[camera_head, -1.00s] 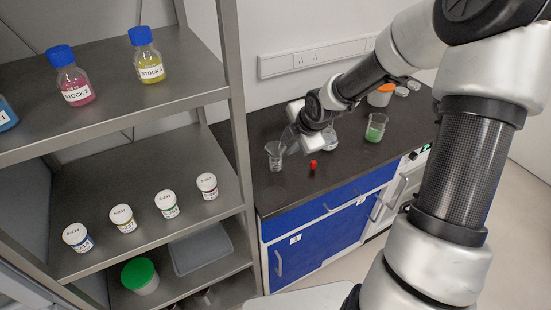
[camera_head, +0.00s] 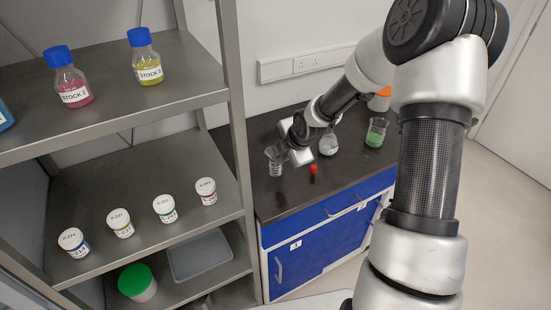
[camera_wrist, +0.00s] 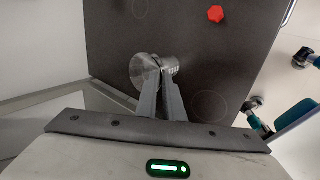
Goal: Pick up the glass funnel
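The clear glass funnel (camera_head: 273,153) sits at the top of a small labelled vial (camera_head: 275,169) on the dark bench. My gripper (camera_head: 287,157) is at the funnel's right side in the head view. In the wrist view its two grey fingers (camera_wrist: 157,72) run close together at their tips and overlap the funnel. Whether the funnel wall is pinched between them is not clear.
A red cap-like piece (camera_head: 313,169) lies on the bench near the vial. A flask (camera_head: 328,145) and a beaker of green liquid (camera_head: 376,132) stand to the right. A metal shelf post (camera_head: 238,130) rises close to the left of the funnel.

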